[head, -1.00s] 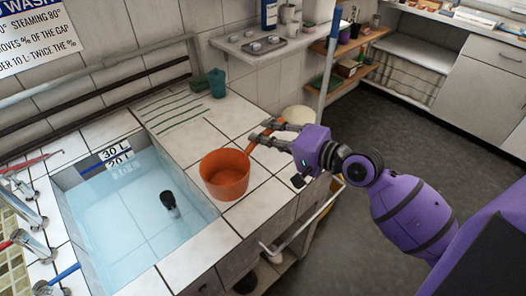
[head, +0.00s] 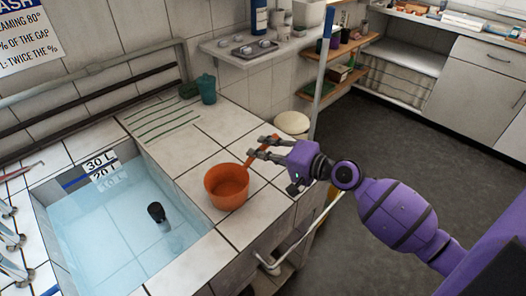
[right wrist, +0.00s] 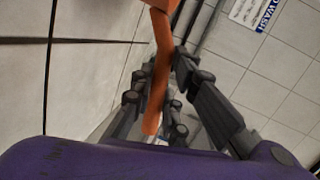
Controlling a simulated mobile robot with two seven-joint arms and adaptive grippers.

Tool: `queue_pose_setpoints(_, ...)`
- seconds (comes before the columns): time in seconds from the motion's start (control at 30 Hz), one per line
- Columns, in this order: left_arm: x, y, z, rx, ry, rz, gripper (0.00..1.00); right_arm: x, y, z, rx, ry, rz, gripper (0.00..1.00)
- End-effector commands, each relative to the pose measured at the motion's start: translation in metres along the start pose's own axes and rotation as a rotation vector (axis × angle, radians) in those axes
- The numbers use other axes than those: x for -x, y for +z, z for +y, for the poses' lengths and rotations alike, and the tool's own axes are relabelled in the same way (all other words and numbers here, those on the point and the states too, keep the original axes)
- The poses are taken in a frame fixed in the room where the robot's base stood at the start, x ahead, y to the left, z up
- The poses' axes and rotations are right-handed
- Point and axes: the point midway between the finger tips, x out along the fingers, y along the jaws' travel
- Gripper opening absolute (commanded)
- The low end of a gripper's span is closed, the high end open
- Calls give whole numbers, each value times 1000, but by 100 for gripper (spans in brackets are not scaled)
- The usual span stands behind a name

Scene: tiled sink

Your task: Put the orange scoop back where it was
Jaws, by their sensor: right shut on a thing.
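The orange scoop (head: 228,187) is a round pot with a straight handle. In the head view it is upright, at the tiled counter to the right of the water-filled sink; I cannot tell whether its base touches the tiles. My right gripper (head: 262,147) is shut on the scoop's handle, which points up and to the right. In the right wrist view the orange handle (right wrist: 158,85) runs between the fingers of my right gripper (right wrist: 160,100). My left gripper is not in view.
The sink (head: 120,225) holds water and a dark upright object (head: 157,212). A teal cup (head: 207,88) stands at the back of the counter near green stripes (head: 165,122). A blue-topped pole (head: 324,65) stands behind the gripper. Tiles behind the scoop are clear.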

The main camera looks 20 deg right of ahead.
Motion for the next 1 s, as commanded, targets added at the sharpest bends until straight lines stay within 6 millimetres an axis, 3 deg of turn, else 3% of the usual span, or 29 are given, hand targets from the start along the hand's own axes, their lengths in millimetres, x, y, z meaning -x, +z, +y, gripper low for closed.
queue_pose_setpoints(0.17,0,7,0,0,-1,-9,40,-1,1,4,-1,0,0,0)
queue_pose_setpoints(0.2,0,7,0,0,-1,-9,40,-1,1,4,0,1,0,17)
queue_pose_setpoints(0.33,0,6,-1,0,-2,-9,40,0,0,3,0,0,0,33)
queue_pose_setpoints(0.7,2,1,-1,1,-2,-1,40,0,0,-3,1,-1,0,33)
queue_pose_setpoints(0.87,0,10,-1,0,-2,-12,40,24,1,4,-1,5,0,33)
queue_pose_setpoints(1.0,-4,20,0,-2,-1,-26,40,55,1,5,-2,6,0,33)
